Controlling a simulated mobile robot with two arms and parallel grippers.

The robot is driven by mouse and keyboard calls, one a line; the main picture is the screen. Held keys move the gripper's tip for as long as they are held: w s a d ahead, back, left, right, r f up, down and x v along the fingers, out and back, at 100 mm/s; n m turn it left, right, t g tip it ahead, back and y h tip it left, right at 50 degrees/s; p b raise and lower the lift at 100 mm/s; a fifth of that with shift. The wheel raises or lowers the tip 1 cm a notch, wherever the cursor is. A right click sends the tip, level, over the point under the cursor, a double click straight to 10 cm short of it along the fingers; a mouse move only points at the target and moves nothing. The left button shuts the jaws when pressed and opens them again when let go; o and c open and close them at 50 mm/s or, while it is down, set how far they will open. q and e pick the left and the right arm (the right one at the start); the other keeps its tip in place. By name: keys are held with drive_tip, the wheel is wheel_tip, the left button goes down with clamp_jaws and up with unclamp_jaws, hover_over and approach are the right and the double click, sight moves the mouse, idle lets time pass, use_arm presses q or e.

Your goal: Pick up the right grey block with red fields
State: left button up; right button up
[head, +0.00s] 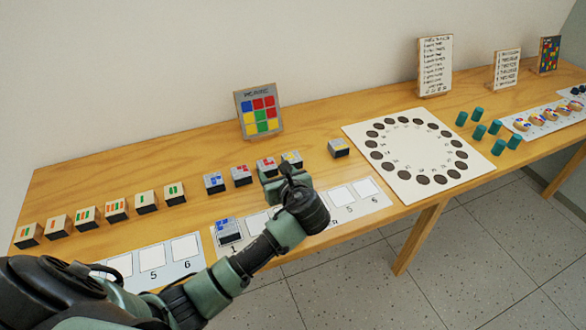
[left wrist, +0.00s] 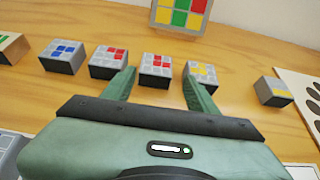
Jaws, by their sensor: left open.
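The right grey block with red fields (head: 266,163) stands on the table in a row of grey blocks, partly hidden by my left gripper (head: 278,174). In the left wrist view this block (left wrist: 155,67) shows beyond and between the two open, empty fingertips (left wrist: 159,85). The left grey block with red fields (head: 241,175) stands to its left; it also shows in the left wrist view (left wrist: 109,60). My right gripper is in neither view.
A block with blue fields (head: 214,182) and one with yellow fields (head: 291,158) flank the red ones. Another grey block (head: 338,148) stands apart at right. A numbered strip (head: 374,194) lies in front, with a blue-field block (head: 228,230) on it. A colour-grid board (head: 259,110) stands behind.

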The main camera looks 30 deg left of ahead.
sight(269, 168)
use_arm(q)
drive_tip(key=shift+w+a+f, duration=0.1)
drive_tip(key=shift+a, duration=0.45)
drive_tip(key=x, duration=0.7)
drive_tip(key=shift+d+f+b, duration=0.1)
drive_tip(key=shift+f+b, duration=0.2)
drive_tip(key=c, duration=1.1)
